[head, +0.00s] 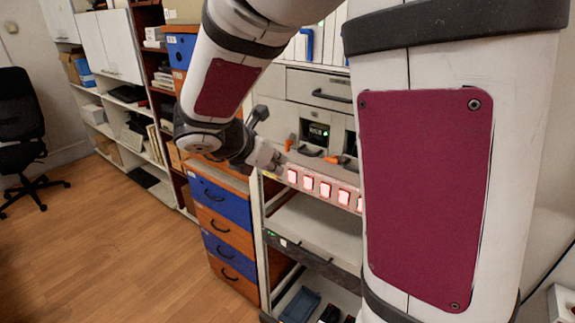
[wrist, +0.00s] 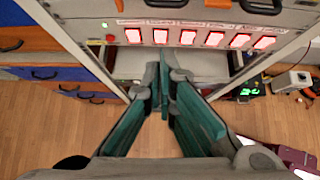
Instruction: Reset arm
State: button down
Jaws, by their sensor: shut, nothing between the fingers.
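My gripper (head: 265,158) is in front of the rack, close to the left end of a row of lit red switches (head: 325,189). In the wrist view my gripper (wrist: 164,62) is shut, with its fingertips together and nothing between them. The fingertips are just below the row of switches (wrist: 187,38). I cannot tell whether they touch the panel. Several switches glow red and white. In the head view my own arm hides the right end of the row.
The rack (head: 318,230) has open shelves below the switch panel. Blue and orange drawers (head: 222,228) stand to its left. A small device with a green display (wrist: 247,91) is at the right in the wrist view. A black chair (head: 20,125) stands far left; the wooden floor between is clear.

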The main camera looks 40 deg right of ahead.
jog(key=v, duration=0.5)
